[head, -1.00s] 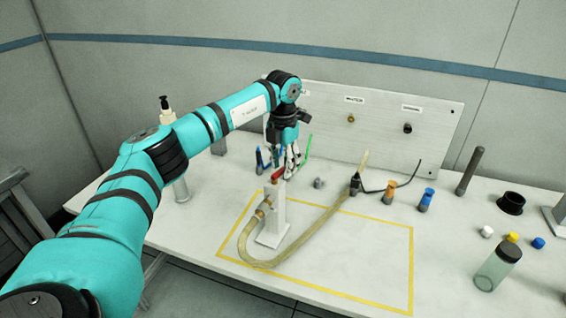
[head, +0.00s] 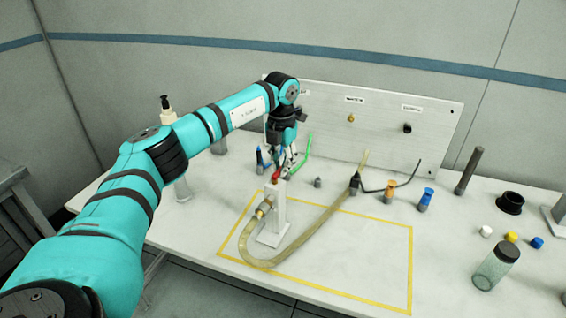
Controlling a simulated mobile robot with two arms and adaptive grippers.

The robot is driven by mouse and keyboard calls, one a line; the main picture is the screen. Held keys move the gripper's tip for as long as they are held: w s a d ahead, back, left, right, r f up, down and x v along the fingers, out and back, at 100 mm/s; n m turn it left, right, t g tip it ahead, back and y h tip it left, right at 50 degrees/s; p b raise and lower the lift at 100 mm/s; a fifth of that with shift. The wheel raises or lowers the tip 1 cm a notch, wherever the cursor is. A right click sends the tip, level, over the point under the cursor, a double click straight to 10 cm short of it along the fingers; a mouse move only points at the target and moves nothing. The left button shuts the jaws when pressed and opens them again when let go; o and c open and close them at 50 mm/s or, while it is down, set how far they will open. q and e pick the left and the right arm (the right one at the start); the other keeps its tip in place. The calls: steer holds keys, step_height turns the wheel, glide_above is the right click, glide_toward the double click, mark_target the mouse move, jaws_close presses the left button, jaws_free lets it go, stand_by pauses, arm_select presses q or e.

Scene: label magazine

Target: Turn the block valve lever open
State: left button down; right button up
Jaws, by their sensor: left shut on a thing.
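The block valve stands on a white post (head: 275,217) inside the yellow outline on the table. Its red lever (head: 276,175) is at the top of the post, partly hidden by my left gripper. My left gripper (head: 280,170) reaches down from above with its fingers shut on the lever. A brass fitting (head: 262,209) on the post joins a clear yellowish hose (head: 300,245). My right gripper is not in view.
A panel (head: 380,125) with labelled ports stands at the back. An orange-topped fitting (head: 389,191), a blue-topped fitting (head: 425,199), a dark rod (head: 469,170) and a bottle (head: 496,267) stand to the right. A pump bottle (head: 168,115) is behind my arm. The front of the yellow outline (head: 340,293) is clear.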

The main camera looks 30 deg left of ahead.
arm_select(q)
steer(key=shift+a+n, duration=0.2)
steer(key=shift+n, duration=0.3)
steer(key=c, duration=1.3)
jaws_free()
step_height(320, 180, up, 12)
